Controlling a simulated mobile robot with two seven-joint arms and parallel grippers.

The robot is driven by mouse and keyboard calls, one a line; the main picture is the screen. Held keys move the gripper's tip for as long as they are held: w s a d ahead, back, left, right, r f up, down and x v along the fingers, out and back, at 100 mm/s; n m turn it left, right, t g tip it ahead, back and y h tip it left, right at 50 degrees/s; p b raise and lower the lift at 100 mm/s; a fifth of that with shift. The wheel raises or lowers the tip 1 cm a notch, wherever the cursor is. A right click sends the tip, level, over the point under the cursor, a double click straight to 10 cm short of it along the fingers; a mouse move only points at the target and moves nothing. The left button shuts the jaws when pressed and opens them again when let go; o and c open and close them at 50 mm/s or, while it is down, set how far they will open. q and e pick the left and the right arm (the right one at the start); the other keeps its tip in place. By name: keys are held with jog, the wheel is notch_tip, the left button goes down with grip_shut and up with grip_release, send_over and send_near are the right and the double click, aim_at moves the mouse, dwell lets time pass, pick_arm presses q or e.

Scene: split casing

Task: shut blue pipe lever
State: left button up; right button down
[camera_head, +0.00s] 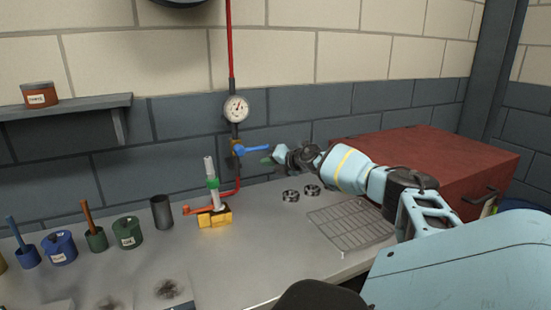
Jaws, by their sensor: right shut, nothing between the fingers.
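The lever points to the right, about level and crosswise to the pipe. My right gripper (271,158) is shut and empty, close to the lever's free right end and slightly below it in the picture. I cannot tell whether it touches the lever. My left gripper is not in view.
A gauge (236,108) sits above the valve. A burner-like stand (212,190) with a yellow base is below left. Black rings (291,196), a wire rack (352,223) and a red box (430,165) lie right. Pots (128,232) stand left.

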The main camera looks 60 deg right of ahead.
jog(key=shift+s+a+r+p, duration=0.2)
jog(key=shift+s+a+r, duration=0.2)
jog(key=shift+s, duration=0.15)
jog(key=shift+s+a+r+p, duration=0.15)
jog(key=shift+s+a+r, duration=0.2)
jog(key=shift+s, duration=0.2)
jog(key=shift+f, duration=0.1)
